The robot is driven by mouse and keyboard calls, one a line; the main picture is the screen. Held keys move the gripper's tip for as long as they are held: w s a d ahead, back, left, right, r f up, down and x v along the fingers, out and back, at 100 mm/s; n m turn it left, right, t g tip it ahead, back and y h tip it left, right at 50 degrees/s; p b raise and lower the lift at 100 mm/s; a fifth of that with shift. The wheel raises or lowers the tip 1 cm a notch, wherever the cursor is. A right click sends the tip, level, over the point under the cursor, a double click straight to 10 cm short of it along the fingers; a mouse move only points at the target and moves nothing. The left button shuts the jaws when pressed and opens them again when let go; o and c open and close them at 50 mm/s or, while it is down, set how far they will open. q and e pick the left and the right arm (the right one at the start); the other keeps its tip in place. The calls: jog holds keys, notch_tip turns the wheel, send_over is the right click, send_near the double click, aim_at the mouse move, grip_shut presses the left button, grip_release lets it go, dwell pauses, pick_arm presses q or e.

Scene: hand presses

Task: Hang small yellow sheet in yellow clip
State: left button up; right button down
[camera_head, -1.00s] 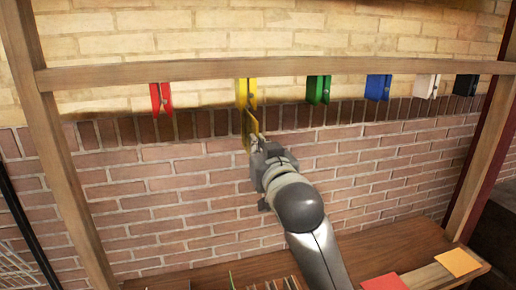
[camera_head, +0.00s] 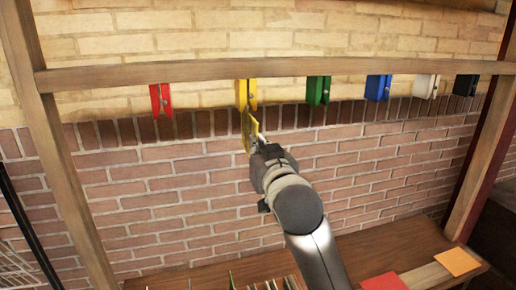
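The yellow clip (camera_head: 246,92) hangs from the wooden bar, between the red and green clips. The small yellow sheet (camera_head: 248,132) is upright just below the yellow clip, seen at a steep angle. Its top edge meets or nearly meets the clip's lower end; I cannot tell whether the jaws hold it. My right gripper (camera_head: 258,141) is at the right side of the sheet, with a pale fingertip showing beside it. The fingers are small and partly hidden, so I cannot tell whether they still pinch the sheet. My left gripper is not in view.
Red (camera_head: 161,97), green (camera_head: 318,90), blue (camera_head: 377,87), white (camera_head: 425,86) and black (camera_head: 466,84) clips hang along the wooden bar (camera_head: 200,70). A red sheet (camera_head: 384,281) and an orange sheet (camera_head: 457,262) lie on the wooden table (camera_head: 390,245). A brick wall stands behind.

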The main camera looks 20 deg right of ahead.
jog(key=shift+r, duration=0.15)
dwell(0.4)
jog(key=shift+r+p, duration=0.9)
jog(key=shift+r, duration=0.85)
jog(key=shift+r, duration=0.1)
jog(key=shift+r, duration=0.25)
jog(key=c, duration=1.6)
grip_release()
jog(key=shift+o, duration=0.2)
